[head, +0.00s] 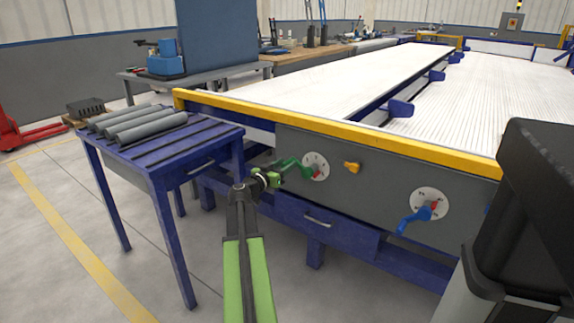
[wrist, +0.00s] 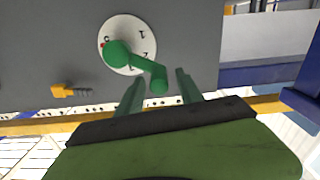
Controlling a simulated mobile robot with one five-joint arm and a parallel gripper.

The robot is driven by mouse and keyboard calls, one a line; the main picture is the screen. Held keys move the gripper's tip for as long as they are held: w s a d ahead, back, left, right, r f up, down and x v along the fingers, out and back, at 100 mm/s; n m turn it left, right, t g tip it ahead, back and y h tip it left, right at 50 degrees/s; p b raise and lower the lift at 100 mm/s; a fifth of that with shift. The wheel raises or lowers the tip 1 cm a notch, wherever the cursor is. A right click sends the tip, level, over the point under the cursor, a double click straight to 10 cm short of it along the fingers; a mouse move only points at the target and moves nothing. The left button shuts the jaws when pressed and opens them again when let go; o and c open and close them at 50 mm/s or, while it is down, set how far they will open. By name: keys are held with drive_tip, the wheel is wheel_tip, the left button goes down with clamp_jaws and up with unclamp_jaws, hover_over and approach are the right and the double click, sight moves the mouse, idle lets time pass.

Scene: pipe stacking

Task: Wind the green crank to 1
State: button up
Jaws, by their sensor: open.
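The green crank (head: 291,162) is mounted on a round white dial (head: 318,162) on the grey side panel of the large table. In the wrist view the crank (wrist: 140,62) has its hub over the dial (wrist: 135,28), and its arm slants down right to a handle end. A 1 shows at the dial's upper right; a red mark sits at its left edge near a partly hidden digit. My gripper (head: 278,178) is beside the crank. In the wrist view its open fingers (wrist: 158,88) stand either side of the handle end, with gaps visible.
A yellow knob (head: 352,167) sits right of the dial, and a blue crank (head: 414,218) on a second dial lies further right. A blue side table (head: 165,165) with several grey pipes (head: 152,130) stands left. A drawer handle (head: 318,221) is below.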

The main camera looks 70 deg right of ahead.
drive_tip(key=shift+s+d, duration=0.25)
drive_tip(key=shift+d, duration=0.45)
clamp_jaws()
idle(1.0)
